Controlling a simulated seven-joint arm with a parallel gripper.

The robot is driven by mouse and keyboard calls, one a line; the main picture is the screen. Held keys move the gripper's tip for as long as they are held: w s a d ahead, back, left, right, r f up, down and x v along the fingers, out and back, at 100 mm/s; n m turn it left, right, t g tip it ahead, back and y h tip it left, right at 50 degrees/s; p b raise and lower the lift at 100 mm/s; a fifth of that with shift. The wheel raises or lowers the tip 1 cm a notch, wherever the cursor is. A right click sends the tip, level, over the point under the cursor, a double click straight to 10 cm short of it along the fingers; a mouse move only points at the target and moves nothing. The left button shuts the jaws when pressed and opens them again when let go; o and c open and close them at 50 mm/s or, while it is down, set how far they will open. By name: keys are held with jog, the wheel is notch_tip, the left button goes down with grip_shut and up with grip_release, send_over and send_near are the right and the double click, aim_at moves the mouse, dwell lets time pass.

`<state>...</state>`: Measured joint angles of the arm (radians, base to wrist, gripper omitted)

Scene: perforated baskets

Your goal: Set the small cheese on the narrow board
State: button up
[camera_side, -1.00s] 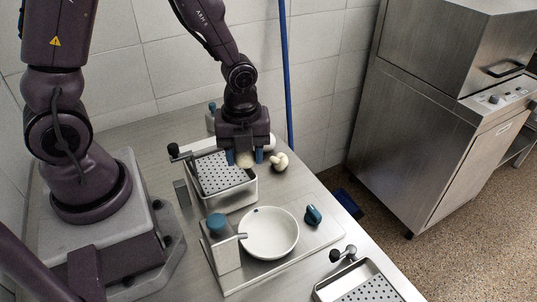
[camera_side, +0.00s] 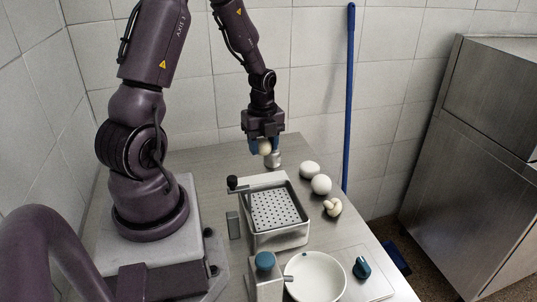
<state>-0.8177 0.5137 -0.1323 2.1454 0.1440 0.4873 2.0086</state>
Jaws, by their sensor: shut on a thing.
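My gripper (camera_side: 264,149), with blue fingertips, is shut on a small round cream-coloured piece (camera_side: 265,148), which looks like the small cheese. I cannot tell the gap between the piece and the counter.
The metal perforated basket (camera_side: 276,208) has a black-knobbed handle. Two white balls (camera_side: 310,169) (camera_side: 321,184) and a knotted cream piece (camera_side: 333,206) lie to its right. A white bowl (camera_side: 316,277), a blue-capped stand (camera_side: 265,277) and a blue knob (camera_side: 362,267) are in front.

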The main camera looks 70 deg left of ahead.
jog(key=shift+d+f, duration=0.1)
jog(key=shift+f, duration=4.25)
jog(key=shift+f, duration=0.55)
jog(key=o, duration=1)
jog(key=shift+r, duration=4)
